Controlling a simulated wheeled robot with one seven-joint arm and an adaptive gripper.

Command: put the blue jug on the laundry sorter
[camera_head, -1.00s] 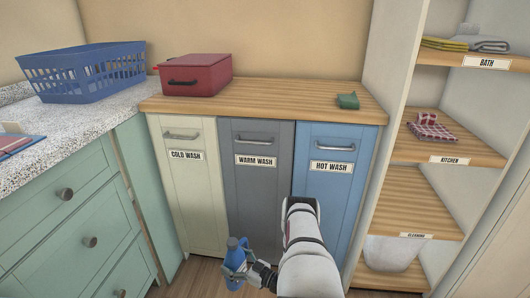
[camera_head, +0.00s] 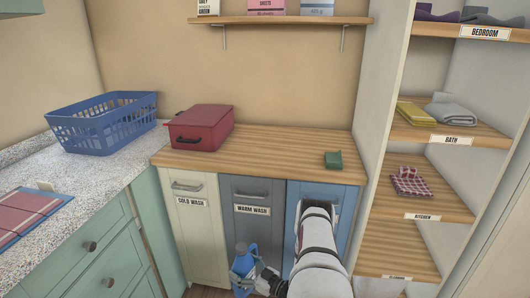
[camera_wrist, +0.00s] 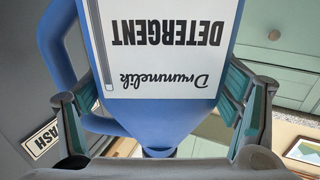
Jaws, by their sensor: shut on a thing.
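The blue jug (camera_head: 241,262) is a detergent bottle with a white label. My gripper (camera_head: 245,275) is shut on it and holds it upright in front of the sorter's drawers, below the top's level. In the wrist view the jug (camera_wrist: 165,115) fills the middle, its label upside down, between the two fingers (camera_wrist: 155,110). The laundry sorter (camera_head: 270,150) has a wooden top and cream, grey and blue fronts labelled cold, warm and hot wash. My arm hides part of the hot wash front.
A red case (camera_head: 200,130) stands on the sorter top's left side, and a small green item (camera_head: 333,160) at its right. The top between them is clear. A blue basket (camera_head: 103,125) sits on the left counter. An open shelf unit (camera_head: 415,200) stands right; a wall shelf (camera_head: 290,20) hangs above.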

